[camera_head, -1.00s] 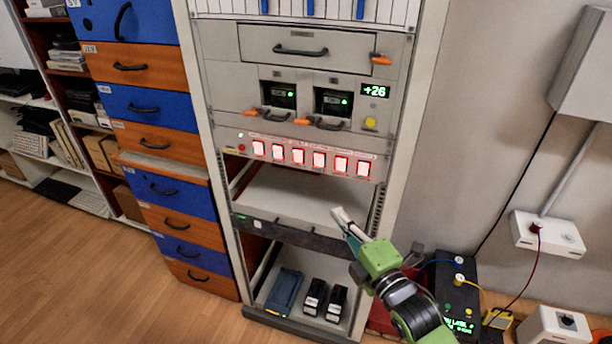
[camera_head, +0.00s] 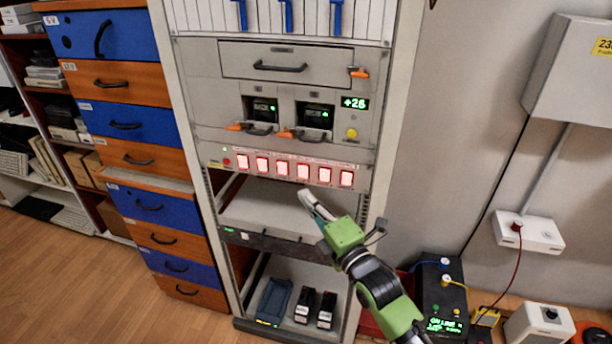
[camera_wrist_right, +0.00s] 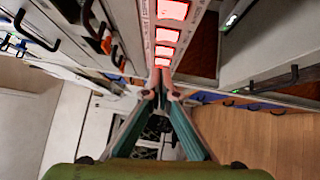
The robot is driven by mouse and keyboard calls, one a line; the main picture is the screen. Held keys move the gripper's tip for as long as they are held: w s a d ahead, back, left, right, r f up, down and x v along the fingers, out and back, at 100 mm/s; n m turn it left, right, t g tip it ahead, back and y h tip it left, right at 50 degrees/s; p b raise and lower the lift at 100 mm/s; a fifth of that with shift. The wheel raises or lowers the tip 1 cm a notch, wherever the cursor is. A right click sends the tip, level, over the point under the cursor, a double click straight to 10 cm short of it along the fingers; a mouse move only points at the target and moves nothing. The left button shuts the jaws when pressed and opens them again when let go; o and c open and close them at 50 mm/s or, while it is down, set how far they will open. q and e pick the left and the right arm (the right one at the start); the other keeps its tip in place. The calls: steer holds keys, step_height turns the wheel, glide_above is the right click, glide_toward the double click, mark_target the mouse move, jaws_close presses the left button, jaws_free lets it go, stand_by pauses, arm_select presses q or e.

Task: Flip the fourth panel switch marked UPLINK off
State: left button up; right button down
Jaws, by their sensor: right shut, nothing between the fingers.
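The switch panel (camera_head: 215,150) is a light strip across the rack with several red-lit rocker switches in a row. The fourth switch from the left (camera_head: 303,170) is lit red like the others; its label is too small to read. My right gripper (camera_head: 305,194) is shut and empty, its tips just below the fourth switch. In the right wrist view the closed fingertips (camera_wrist_right: 160,82) point at the row of lit switches (camera_wrist_right: 168,34). I cannot tell whether they touch the panel. My left gripper is not in view.
Below the panel is an open shelf (camera_head: 265,200), with black devices (camera_head: 302,306) and a blue tray (camera_head: 272,300) lower down. Above are handled modules (camera_head: 262,111) with orange levers. Blue and orange drawers (camera_head: 120,82) stand left; a black box (camera_head: 443,295) stands right.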

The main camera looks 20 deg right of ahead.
steer(key=shift+w+d+r+p, duration=0.15)
steer(key=shift+w+d+p, duration=0.1)
steer(key=shift+w, duration=0.85)
steer(key=shift+w+d+r+p, duration=0.1)
steer(key=shift+w+d+p, duration=0.2)
steer(key=shift+w, duration=0.75)
steer(key=shift+w+d+r+p, duration=0.15)
steer(key=shift+w+d+p, duration=0.1)
steer(key=shift+w, duration=0.85)
steer(key=p, duration=0.1)
steer(key=r+p, duration=0.1)
steer(key=shift+w+d+r+m+g+p, duration=0.1)
steer(key=shift+w+d+m+g+p, duration=0.05)
steer(key=shift+w+m+g+p, duration=0.15)
steer(key=shift+s+f, duration=0.15)
steer(key=shift+f, duration=0.15)
steer(key=shift+s+f, duration=0.1)
glide_toward(300, 170)
steer(key=s, duration=0.3)
steer(key=s+d, duration=0.1)
steer(key=s, duration=0.1)
steer(key=shift+s, duration=0.25)
